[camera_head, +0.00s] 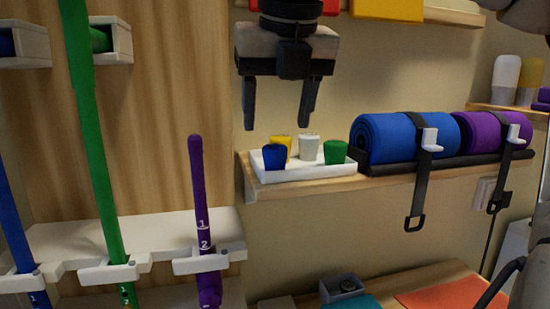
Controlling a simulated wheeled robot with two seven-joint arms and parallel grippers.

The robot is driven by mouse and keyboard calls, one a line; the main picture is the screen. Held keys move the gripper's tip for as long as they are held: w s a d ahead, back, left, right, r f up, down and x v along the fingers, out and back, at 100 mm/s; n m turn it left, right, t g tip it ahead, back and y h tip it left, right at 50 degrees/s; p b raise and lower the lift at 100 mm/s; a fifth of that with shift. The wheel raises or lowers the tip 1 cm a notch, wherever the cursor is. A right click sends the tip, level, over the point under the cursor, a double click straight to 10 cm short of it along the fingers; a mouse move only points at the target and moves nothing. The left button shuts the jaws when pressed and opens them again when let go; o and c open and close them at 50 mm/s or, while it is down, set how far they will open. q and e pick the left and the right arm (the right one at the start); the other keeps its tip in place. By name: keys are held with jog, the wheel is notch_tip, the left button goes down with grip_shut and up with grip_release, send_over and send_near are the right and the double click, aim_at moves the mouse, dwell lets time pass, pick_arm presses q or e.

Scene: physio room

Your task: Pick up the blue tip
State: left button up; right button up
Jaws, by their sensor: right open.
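The blue tip (274,156) stands at the front left of a small white tray (305,172) on a wooden shelf. A yellow tip (281,144) is just behind it, a white tip (309,147) is to its right, and a green tip (335,152) is at the tray's right end. My right gripper (276,126) hangs above the tray, fingers pointing down, open and empty. Its fingers are apart from the tips. My left gripper is not in view.
A rolled blue mat (385,138) and a purple mat (482,132) with black straps lie right of the tray. Upright blue, green and purple sticks (196,190) stand in white holders at the left. A wooden surface (390,283) is below.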

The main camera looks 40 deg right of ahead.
aim_at(276, 146)
jog(key=x, duration=0.5)
jog(key=shift+s+f, duration=0.1)
jog(key=shift+f, duration=0.15)
jog(key=c, duration=1.1)
